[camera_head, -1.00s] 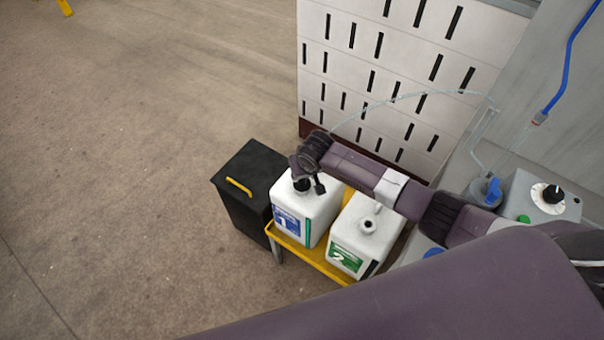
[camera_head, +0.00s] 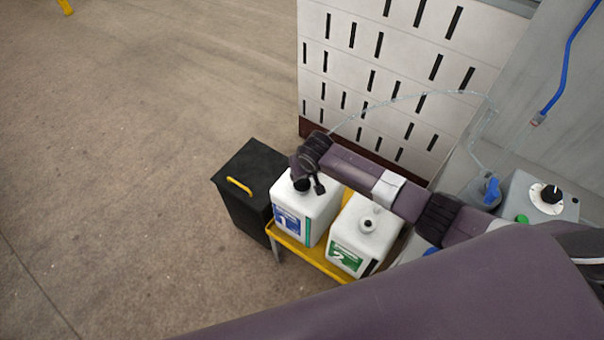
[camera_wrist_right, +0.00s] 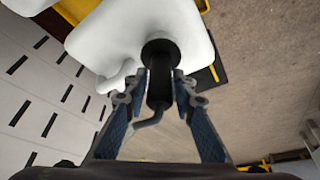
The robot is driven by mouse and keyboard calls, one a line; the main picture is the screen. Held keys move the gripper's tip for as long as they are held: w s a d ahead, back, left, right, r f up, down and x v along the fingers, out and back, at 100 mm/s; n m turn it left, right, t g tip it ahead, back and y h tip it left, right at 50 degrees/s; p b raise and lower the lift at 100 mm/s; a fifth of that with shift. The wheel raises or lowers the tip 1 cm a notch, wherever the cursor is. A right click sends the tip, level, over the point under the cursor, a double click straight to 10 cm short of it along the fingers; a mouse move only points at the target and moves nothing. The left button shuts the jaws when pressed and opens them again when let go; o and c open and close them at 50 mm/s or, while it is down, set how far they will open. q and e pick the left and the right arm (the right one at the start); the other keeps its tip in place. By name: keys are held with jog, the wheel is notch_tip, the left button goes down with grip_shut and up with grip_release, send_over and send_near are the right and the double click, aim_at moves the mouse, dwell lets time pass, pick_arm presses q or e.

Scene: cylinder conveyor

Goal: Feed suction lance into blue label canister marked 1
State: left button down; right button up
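The white canister with the blue label marked 1 (camera_head: 324,204) stands upright at the left of a yellow-edged trolley. My right gripper (camera_head: 303,183) is above its neck, coming in from the right. In the right wrist view the gripper (camera_wrist_right: 164,88) has its fingers on both sides of the black head of the suction lance (camera_wrist_right: 159,92). The lance head lines up with the opening of the canister (camera_wrist_right: 115,35). The lance tube below the head is out of sight, and how deep it sits cannot be told. My left gripper is not in view.
A white canister with a green label marked 2 (camera_head: 376,240) stands close on the right, its neck open. A black bin (camera_head: 240,200) stands left of the yellow trolley (camera_head: 318,262). A thin clear hose (camera_head: 420,95) arcs from the lance toward the blue-topped part (camera_head: 491,190) at right.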

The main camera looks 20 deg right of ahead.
jog(key=shift+o, duration=1.4)
jog(key=v, duration=1.2)
